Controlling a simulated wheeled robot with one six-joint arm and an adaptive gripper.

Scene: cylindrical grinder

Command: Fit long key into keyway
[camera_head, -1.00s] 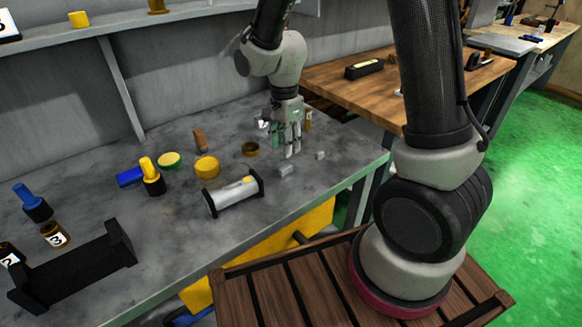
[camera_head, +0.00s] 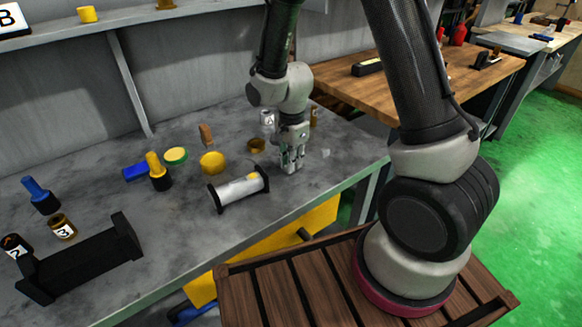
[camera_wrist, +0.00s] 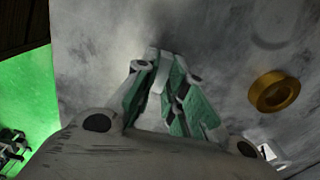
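My gripper (camera_head: 291,165) points down at the bench top, just right of the pale shaft (camera_head: 238,191). The shaft lies in a small black-ended cradle, with a yellow patch near its right end; I cannot make out the keyway. In the wrist view my gripper's green-padded fingers (camera_wrist: 160,62) are drawn close together around a small light-grey piece, the long key (camera_wrist: 158,79). The key is mostly hidden by the fingers in the head view. I cannot tell whether it touches the bench. A smaller grey key (camera_head: 325,153) lies to the right of my gripper.
A yellow-topped bottle (camera_head: 158,172) and a large black cradle (camera_head: 82,262) are to the left. Bare bench lies in front of the shaft.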

